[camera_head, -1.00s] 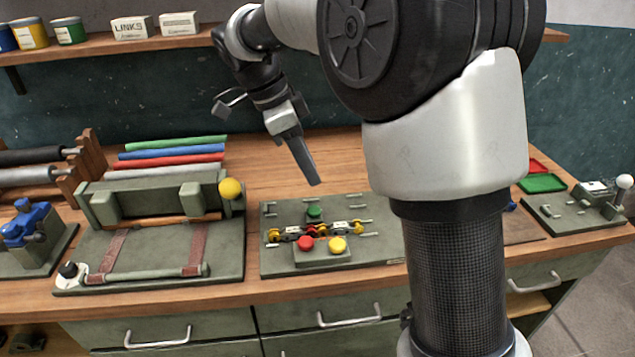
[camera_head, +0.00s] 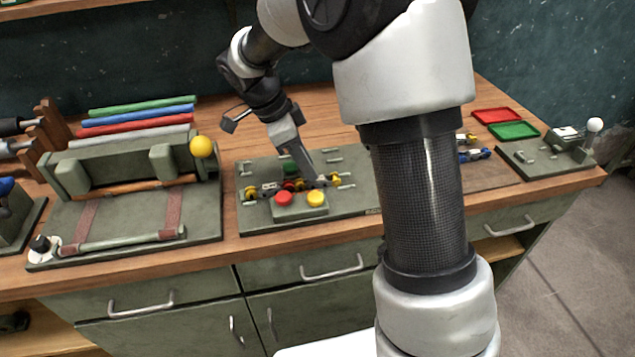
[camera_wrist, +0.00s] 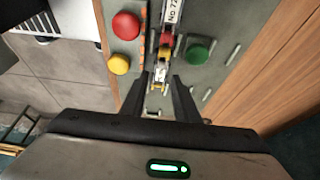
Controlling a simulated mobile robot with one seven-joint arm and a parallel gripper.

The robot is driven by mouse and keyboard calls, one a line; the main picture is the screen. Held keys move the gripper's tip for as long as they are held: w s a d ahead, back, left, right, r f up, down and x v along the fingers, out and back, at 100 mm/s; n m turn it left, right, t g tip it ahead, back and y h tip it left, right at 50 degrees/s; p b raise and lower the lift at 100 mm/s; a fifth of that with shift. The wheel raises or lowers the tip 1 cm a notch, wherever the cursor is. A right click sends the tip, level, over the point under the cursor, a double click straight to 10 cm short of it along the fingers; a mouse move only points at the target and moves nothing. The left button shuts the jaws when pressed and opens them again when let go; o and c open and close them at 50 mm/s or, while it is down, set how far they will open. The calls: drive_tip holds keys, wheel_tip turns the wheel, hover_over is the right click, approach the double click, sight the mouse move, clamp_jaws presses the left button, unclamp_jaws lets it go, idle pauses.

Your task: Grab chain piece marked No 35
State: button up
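A chain row of small yellow, red and silver links (camera_head: 262,189) lies across the green plate (camera_head: 355,195). In the wrist view a white tag (camera_wrist: 172,13) on one piece seems to read No 72. I cannot read No 35 on any piece. My gripper (camera_head: 311,176) reaches down to the right part of the chain. In the wrist view my gripper (camera_wrist: 164,84) is open, its two fingers apart on either side of a yellow-and-silver chain end (camera_wrist: 160,76). I cannot tell whether they touch it.
Red (camera_head: 283,198) and yellow (camera_head: 315,198) buttons stand on a block in front of the chain. A green button (camera_wrist: 197,55) is on its other side. Green and red trays (camera_head: 497,115), a blue chain piece (camera_head: 474,155) and a lever device (camera_head: 560,150) are at right.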

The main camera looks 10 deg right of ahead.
sight(318, 182)
drive_tip(key=x, duration=0.4)
drive_tip(key=shift+w+d+f, duration=0.1)
drive_tip(key=shift+d+f, duration=0.05)
drive_tip(key=shift+d, duration=0.05)
clamp_jaws()
